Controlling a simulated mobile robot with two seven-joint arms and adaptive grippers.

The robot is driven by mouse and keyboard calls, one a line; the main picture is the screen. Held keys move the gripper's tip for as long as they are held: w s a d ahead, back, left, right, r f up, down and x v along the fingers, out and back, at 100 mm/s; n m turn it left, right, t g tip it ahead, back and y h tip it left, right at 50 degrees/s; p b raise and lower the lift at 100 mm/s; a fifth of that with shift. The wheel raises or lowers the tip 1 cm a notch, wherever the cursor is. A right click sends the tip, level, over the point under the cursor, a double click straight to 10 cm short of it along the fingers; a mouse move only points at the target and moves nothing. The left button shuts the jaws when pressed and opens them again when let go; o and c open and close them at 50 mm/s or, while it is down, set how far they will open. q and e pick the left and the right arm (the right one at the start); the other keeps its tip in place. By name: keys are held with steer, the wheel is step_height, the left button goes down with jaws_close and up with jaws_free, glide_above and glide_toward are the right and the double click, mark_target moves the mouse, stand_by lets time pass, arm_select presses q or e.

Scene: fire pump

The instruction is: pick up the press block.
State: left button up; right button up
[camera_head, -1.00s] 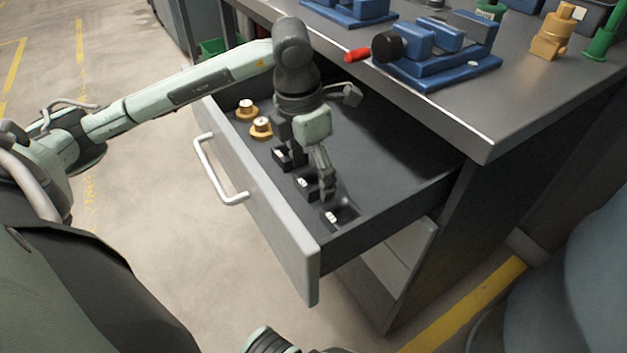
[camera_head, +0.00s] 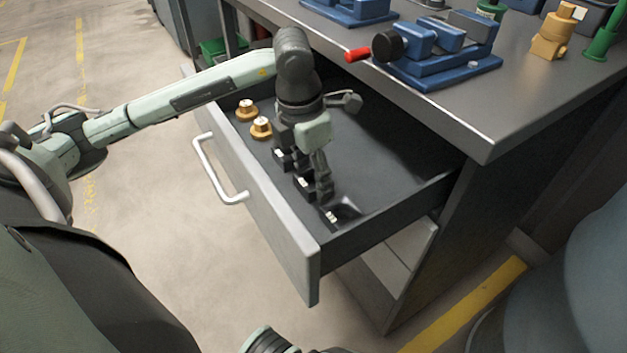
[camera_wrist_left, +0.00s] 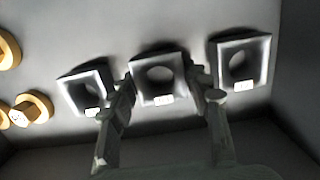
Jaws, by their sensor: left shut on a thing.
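Several black square press blocks, each with a round hole and a small white label, sit in a row in the open drawer. The middle press block (camera_wrist_left: 158,76) is between the fingers of my left gripper (camera_wrist_left: 158,84), which is shut on it from both sides. In the head view the left gripper (camera_head: 313,190) reaches down into the drawer and partly hides this block. One press block (camera_wrist_left: 86,90) is to its left in the wrist view and another (camera_wrist_left: 242,62) is to its right, both apart from the grip.
Brass-coloured round parts (camera_head: 261,127) lie at the drawer's far left end. The drawer front (camera_head: 270,222) with its handle (camera_head: 219,180) and the side wall bound the space. Blue vises (camera_head: 430,62) stand on the workbench top (camera_head: 490,120) above. The drawer's right-hand floor is clear.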

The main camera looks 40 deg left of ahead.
arm_select(q)
steer(key=shift+r, duration=0.1)
steer(key=shift+r, duration=0.5)
step_height(320, 180, up, 17)
steer(key=p, duration=0.2)
arm_select(e)
steer(key=f, duration=0.5)
steer(key=shift+a+f, duration=0.1)
steer(key=shift+a, duration=0.1)
arm_select(q)
steer(key=shift+f, duration=0.1)
arm_select(e)
steer(key=shift+s, duration=0.1)
